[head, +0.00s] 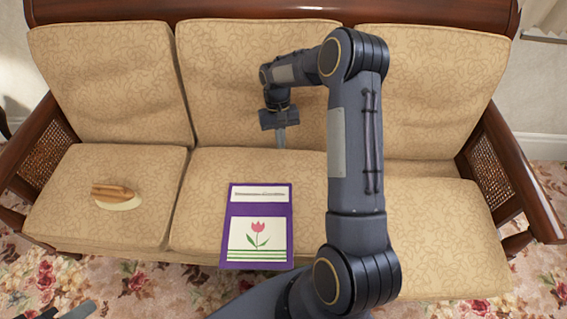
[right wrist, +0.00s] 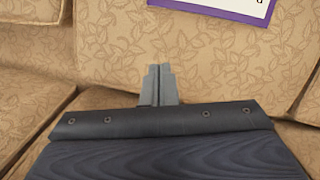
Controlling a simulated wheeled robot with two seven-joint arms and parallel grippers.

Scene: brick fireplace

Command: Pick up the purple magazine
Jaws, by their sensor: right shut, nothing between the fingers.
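The purple magazine (head: 259,211) lies flat on the middle seat cushion, near its front edge. Its cover has a white title strip and a white panel with a pink tulip and green stripes. One edge of it shows at the top of the right wrist view (right wrist: 262,14). My right gripper (head: 281,138) is shut and empty. It is near the backrest, behind the magazine and slightly right of it, apart from it. Its closed fingers show in the right wrist view (right wrist: 160,85). A dark part at the bottom left, apparently my left gripper (head: 78,310), is mostly cut off.
The tan patterned sofa (head: 110,165) has wooden arms at both ends. A brown bread-like item on a pale oval base (head: 117,195) lies on the left cushion. My right arm covers part of the right side. The seat around the magazine looks clear.

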